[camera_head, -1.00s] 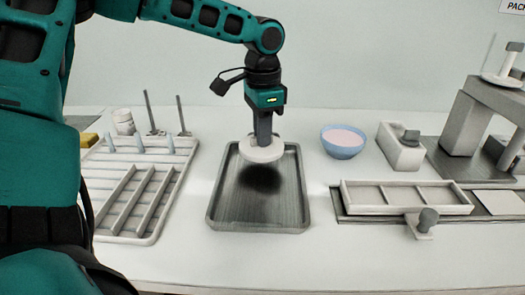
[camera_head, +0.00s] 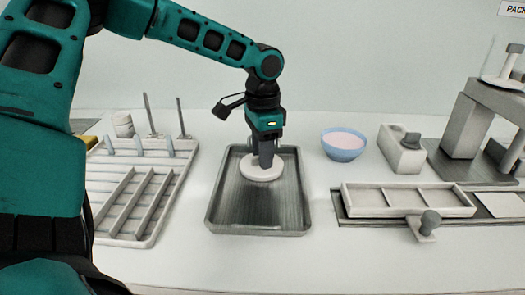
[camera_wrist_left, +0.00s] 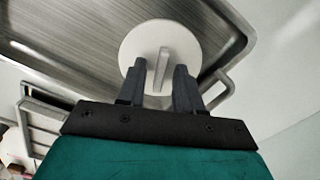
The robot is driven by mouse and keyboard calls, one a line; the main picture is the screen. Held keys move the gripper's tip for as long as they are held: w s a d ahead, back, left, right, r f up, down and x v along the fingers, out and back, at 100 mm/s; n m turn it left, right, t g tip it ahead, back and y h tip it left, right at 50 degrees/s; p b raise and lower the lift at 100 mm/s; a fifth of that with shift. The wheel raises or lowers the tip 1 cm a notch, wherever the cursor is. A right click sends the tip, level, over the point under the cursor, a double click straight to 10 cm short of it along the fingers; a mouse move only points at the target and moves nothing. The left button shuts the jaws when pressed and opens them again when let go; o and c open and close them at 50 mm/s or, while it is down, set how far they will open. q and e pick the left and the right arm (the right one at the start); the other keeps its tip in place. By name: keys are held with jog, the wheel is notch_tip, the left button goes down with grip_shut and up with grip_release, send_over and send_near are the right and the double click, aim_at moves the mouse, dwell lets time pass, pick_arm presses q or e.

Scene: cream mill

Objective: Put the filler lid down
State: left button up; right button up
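The filler lid (camera_head: 257,174) is a round white disc with an upright fin-like handle. It lies flat in the grey metal tray (camera_head: 258,213), toward the tray's back. In the left wrist view the lid (camera_wrist_left: 188,45) shows with its handle (camera_wrist_left: 160,68) standing between my fingers. My left gripper (camera_head: 266,163) points down over the lid. In the left wrist view my left gripper (camera_wrist_left: 158,82) is open, with a gap on each side of the handle. My right gripper is not in view.
A white rack with slots (camera_head: 117,208) stands left of the tray. To the right are a blue bowl with pink contents (camera_head: 344,145), a white block with a grey knob (camera_head: 401,155), a divided mould (camera_head: 407,200) and a grey press frame (camera_head: 466,125). The front counter is clear.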

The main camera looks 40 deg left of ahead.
pick_arm(q)
jog(key=shift+r, duration=0.1)
notch_tip(320, 180, up, 12)
jog(key=p, duration=0.2)
dwell(0.3)
dwell(0.5)
